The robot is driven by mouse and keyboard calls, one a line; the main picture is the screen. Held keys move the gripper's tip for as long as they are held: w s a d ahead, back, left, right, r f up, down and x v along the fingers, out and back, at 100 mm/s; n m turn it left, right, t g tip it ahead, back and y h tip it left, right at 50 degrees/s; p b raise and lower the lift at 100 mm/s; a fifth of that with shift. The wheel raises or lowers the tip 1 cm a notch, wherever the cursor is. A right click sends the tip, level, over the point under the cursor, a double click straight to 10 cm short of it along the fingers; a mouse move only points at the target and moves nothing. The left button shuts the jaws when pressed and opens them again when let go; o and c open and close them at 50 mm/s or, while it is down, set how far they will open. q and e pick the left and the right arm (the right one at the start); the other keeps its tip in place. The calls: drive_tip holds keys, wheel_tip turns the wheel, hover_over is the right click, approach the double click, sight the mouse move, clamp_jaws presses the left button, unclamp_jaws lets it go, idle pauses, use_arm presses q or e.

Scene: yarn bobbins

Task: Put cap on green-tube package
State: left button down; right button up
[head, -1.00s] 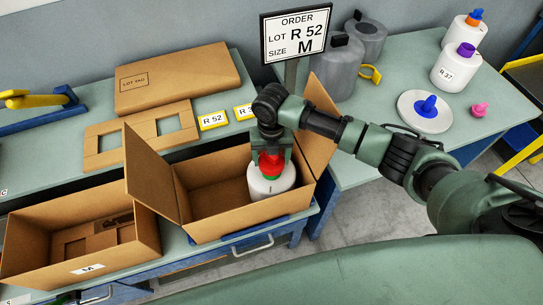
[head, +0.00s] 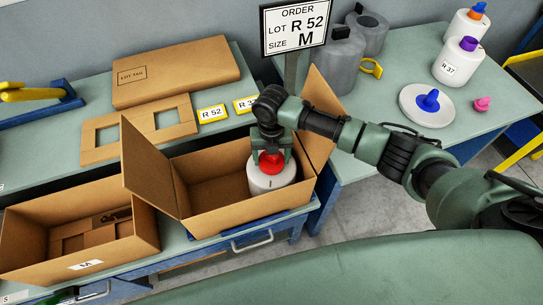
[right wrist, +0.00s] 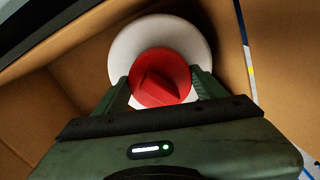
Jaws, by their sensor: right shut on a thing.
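The white yarn package (head: 278,183) stands upright inside the open cardboard box (head: 216,209), at its right end. The red cap (head: 271,165) sits down at the top centre of the package, and no green tube shows now. My right gripper (head: 270,156) reaches down into the box and is shut on the red cap. In the right wrist view the cap (right wrist: 160,78) lies between the two fingers, over the round white package (right wrist: 124,46). The cap's underside is hidden. My left gripper is not in view.
A second open box (head: 135,245) stands at left. The order sign (head: 296,30) rises behind the arm. The right table holds white packages (head: 459,62), grey ones (head: 344,62), a blue cone on a white disc (head: 428,103) and a pink cap (head: 483,104). Box flaps stand up.

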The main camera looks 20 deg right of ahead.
drive_tip(key=shift+f, duration=0.25)
drive_tip(key=o, duration=1.4)
wheel_tip(320, 180, up, 8)
drive_tip(key=shift+f+b, duration=0.1)
drive_tip(key=shift+b, duration=0.8)
drive_tip(key=shift+f, duration=0.1)
